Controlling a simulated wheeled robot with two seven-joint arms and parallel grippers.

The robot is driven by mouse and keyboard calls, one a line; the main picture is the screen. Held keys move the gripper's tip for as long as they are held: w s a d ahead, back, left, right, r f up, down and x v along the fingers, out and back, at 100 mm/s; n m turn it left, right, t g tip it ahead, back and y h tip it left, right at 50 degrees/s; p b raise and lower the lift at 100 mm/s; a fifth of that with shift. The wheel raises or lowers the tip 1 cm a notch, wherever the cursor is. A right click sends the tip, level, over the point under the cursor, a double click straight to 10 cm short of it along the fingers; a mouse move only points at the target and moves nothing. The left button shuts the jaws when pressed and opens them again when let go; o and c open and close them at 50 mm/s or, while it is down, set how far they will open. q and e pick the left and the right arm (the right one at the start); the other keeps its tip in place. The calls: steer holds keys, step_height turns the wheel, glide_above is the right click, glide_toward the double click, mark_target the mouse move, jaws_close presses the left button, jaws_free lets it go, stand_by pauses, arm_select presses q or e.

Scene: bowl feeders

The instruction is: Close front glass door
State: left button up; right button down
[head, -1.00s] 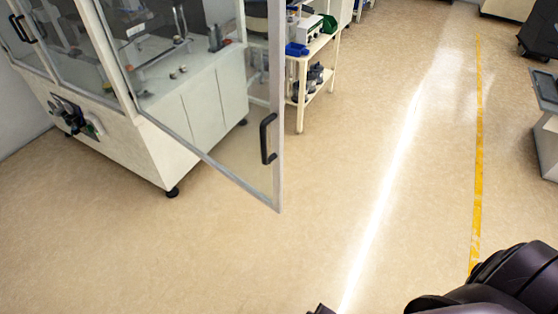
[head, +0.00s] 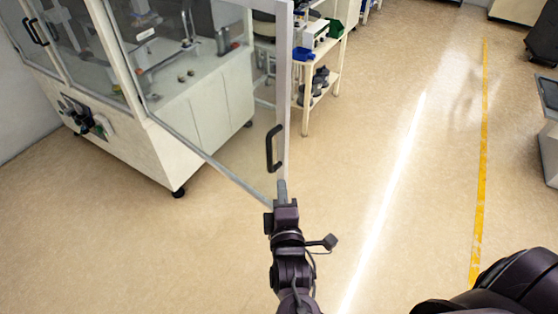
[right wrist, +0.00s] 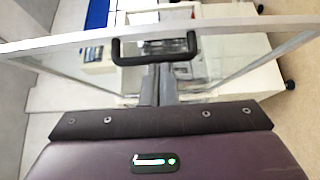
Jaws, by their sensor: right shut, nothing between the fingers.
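The front glass door (head: 288,95) stands swung open from the white machine cabinet (head: 215,120), with a grey frame around clear glass. Its black handle (head: 271,149) is on the free edge side. My right gripper (head: 282,187) is shut and empty, just below the handle near the door's lower free corner. I cannot tell if it touches the frame. In the right wrist view the handle (right wrist: 155,61) lies straight ahead across the shut fingers (right wrist: 158,88), with the door's frame (right wrist: 240,24) behind it. My left gripper is not in view.
A cream shelf cart (head: 308,110) with blue and green bins stands behind the door. Open beige floor (head: 380,180) with a yellow line (head: 480,170) lies to the right. A grey-topped cart (head: 548,125) is at the far right.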

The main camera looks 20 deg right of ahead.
steer(key=p, duration=0.3)
glide_toward(278, 148)
steer(key=x, duration=0.4)
steer(key=shift+w+r, duration=0.25)
steer(key=shift+w, duration=0.15)
steer(key=shift+w+d, duration=0.2)
steer(key=shift+w, duration=0.25)
steer(key=shift+f, duration=0.1)
steer(key=shift+d, duration=0.1)
